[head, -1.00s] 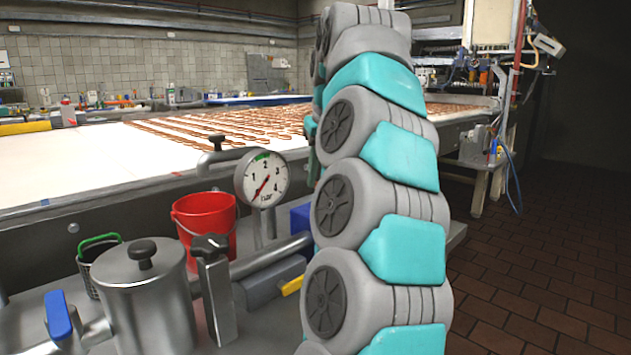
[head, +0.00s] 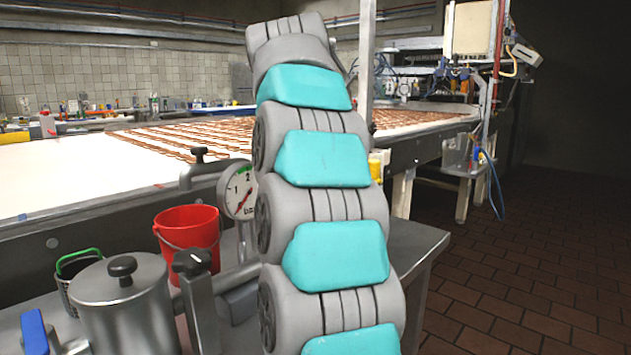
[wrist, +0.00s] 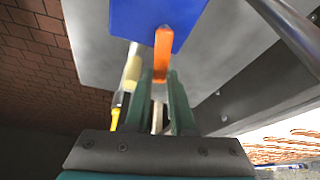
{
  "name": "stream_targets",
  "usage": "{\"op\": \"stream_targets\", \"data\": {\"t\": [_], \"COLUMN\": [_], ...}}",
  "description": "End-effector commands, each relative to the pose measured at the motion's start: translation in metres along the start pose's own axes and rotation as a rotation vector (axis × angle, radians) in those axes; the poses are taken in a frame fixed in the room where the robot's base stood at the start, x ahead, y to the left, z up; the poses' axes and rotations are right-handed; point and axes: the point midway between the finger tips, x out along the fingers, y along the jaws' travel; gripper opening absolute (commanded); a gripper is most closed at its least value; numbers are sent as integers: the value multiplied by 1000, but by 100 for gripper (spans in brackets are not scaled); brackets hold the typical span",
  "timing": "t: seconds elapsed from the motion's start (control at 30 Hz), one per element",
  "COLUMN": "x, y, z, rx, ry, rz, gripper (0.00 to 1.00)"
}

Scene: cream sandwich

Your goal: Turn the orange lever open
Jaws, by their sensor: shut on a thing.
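The orange lever (wrist: 162,45) shows in the wrist view in front of a blue block (wrist: 150,20). My gripper (wrist: 161,80) has its two green fingers on either side of the lever's near end and is shut on it. The lever points roughly along my fingers. In the head view my arm covers the lever, the blue block and my gripper.
In the head view a pressure gauge (head: 237,189), a red bucket (head: 187,240) and a steel pot (head: 125,305) stand left of my arm. A conveyor (head: 60,185) with brown bars runs behind. Tiled floor (head: 530,280) is free at the right.

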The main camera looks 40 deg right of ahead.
Motion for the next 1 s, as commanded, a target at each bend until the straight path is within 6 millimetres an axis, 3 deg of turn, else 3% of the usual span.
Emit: {"op": "stream_targets", "data": {"t": [0.4, 0.93, 0.97, 1.0], "x": [-1, -1, -1, -1], "y": [7, 8, 8, 8], "z": [0, 0, 1, 1], "rx": [161, 180, 180, 180], "ry": [1, 1, 1, 1], "rz": [68, 74, 74, 74], "gripper": [0, 0, 26, 30]}}
